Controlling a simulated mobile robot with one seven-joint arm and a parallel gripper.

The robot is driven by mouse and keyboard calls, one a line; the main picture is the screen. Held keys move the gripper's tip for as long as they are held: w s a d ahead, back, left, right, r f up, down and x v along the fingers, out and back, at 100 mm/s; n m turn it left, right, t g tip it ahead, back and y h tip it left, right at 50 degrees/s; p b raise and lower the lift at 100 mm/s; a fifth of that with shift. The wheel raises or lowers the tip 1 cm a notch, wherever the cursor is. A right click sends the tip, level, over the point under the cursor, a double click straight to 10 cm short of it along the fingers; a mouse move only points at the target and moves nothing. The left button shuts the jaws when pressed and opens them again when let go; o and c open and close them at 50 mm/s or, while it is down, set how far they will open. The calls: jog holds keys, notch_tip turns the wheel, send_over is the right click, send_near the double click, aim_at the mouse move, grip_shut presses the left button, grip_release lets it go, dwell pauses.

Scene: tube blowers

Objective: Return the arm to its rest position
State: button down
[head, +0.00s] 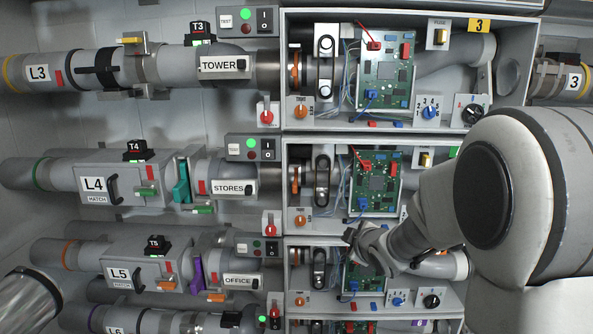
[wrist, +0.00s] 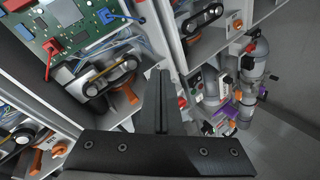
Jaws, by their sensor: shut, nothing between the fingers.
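My arm (head: 510,200) comes in from the right in the head view and reaches left across the lower cabinets. My gripper (head: 350,237) is in front of the left part of the OFFICE row's cabinet, near the lower edge of the STORES row's cabinet. Its fingers show in the wrist view (wrist: 160,78), closed together with nothing between them. Part of the circuit board in the OFFICE row is hidden behind the gripper. I cannot tell whether the gripper touches the cabinet.
Open cabinets hold green circuit boards (head: 386,70), orange knobs (head: 301,112) and black belt loops (head: 325,65). Grey floor (wrist: 290,130) shows at the wrist view's right.

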jog(key=s+d+r+m+g+h, duration=0.1)
jog(key=s+d+r+m, duration=0.2)
jog(key=s, duration=0.4)
jog(key=s+d+r+m+g+h, duration=0.1)
jog(key=s+r+m+h, duration=0.2)
jog(key=s, duration=0.4)
jog(key=s+a+f+m+g+y, duration=0.15)
jog(key=s+m+g, duration=0.5)
jog(key=s, duration=1.45)
notch_tip(320, 180, up, 19)
jog(key=m+t+p, duration=0.1)
jog(key=p, duration=1.8)
jog(key=shift+a+r+t, duration=0.2)
jog(key=shift+a+t, duration=0.15)
jog(key=shift+w+a+y, duration=0.1)
jog(key=shift+w+y, duration=0.05)
jog(key=shift+y, duration=0.1)
